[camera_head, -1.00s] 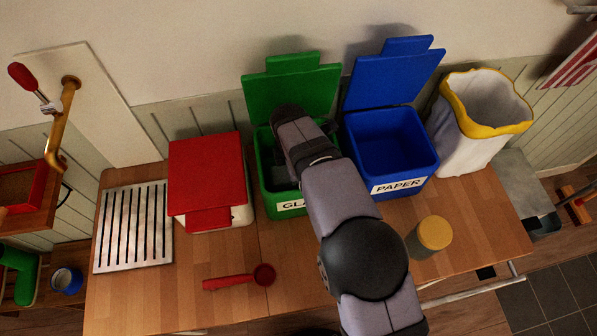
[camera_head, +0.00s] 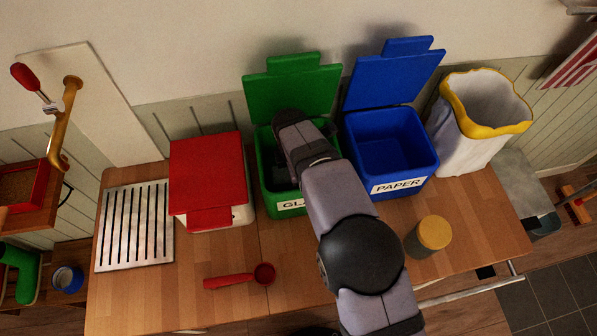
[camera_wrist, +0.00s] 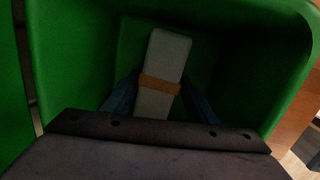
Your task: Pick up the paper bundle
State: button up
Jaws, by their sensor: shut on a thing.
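The paper bundle (camera_wrist: 165,62) is a pale grey block with a tan band around its middle. In the wrist view it is inside the green bin (camera_wrist: 65,60), between the dark bluish fingers of my gripper (camera_wrist: 158,98). My gripper is shut on it, low in the bin. In the head view my arm reaches down into the green bin (camera_head: 270,185), whose label is partly covered and reads "GL". The bundle and fingertips are hidden there by the arm and the bin.
The open blue bin labelled PAPER (camera_head: 385,145) stands just right. A white bag with a yellow rim (camera_head: 462,135) is further right. A red-lidded box (camera_head: 207,170), metal rack (camera_head: 135,228), red scoop (camera_head: 240,277) and yellow-lidded jar (camera_head: 428,238) are on the wooden counter (camera_head: 200,265).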

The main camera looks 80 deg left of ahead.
jog(key=shift+r, duration=0.35)
jog(key=c, duration=0.3)
jog(key=r+b, duration=0.1)
jog(key=r, duration=0.4)
jog(key=d+r+b, duration=0.1)
jog(key=r+b, duration=0.1)
jog(key=r, duration=0.4)
jog(key=r+b, duration=0.1)
jog(key=r, duration=0.5)
jog(key=shift+d, duration=0.4)
jog(key=d+b, duration=0.8)
jog(key=d, duration=0.8)
jog(key=shift+d+r, duration=0.1)
jog(key=shift+c, duration=0.2)
jog(key=shift+r, duration=0.1)
